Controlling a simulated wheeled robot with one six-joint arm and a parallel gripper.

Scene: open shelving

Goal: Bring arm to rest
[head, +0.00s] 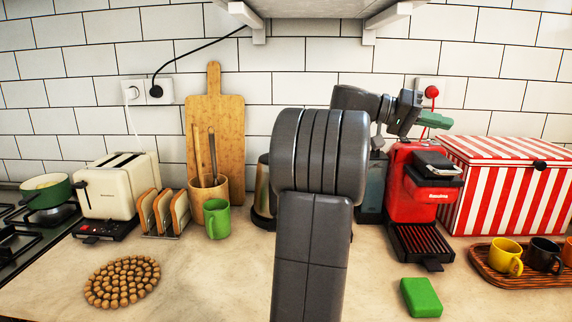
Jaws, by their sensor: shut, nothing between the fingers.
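My arm rises through the middle of the head view, and its wrist bends to the right in front of the tiled wall. My gripper (436,121) is at the far end of the arm, small in view, above the red coffee machine (411,186). Its greenish fingers point to the right, shut and with nothing held. The arm hides part of the counter and some of what stands behind it.
A red-striped box (508,190) stands at right, behind a wooden tray (497,280) with mugs. A green sponge (421,297) lies front right. A toaster (120,185), toast rack (164,213), green mug (217,219) and beaded trivet (122,281) are left. A shelf (318,8) hangs above.

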